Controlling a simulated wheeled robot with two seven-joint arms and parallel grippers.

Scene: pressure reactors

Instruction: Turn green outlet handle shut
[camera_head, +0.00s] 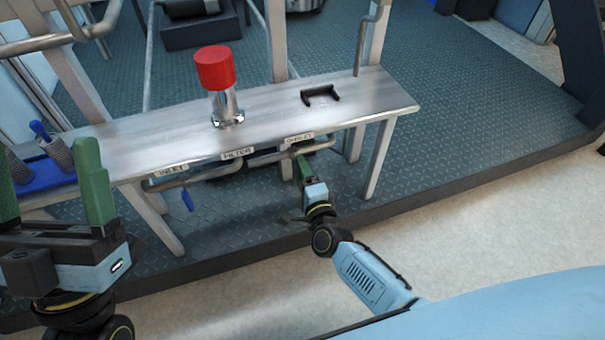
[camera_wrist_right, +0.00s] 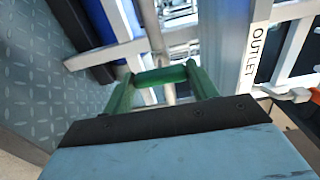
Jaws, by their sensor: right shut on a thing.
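The green outlet handle (camera_wrist_right: 160,76) shows in the right wrist view as a short green bar between my right gripper's green fingers. My right gripper (camera_head: 303,167) is shut on it, under the front edge of the metal bench near the OUTLET label (camera_head: 299,140). In the head view the handle cannot be told apart from the green fingers. The OUTLET label also shows in the right wrist view (camera_wrist_right: 254,50). My left gripper (camera_head: 50,185) is at the left of the head view, its two green fingers wide apart, with nothing seen between them.
The steel bench (camera_head: 370,95) carries a red-capped filter (camera_head: 214,70) and a black bracket (camera_head: 320,95). A blue handle (camera_head: 188,200) hangs below the INLET label (camera_head: 171,171). A blue tray (camera_head: 45,175) stands at left. Bench legs flank the right gripper; an orange part (camera_wrist_right: 300,94) shows beside it.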

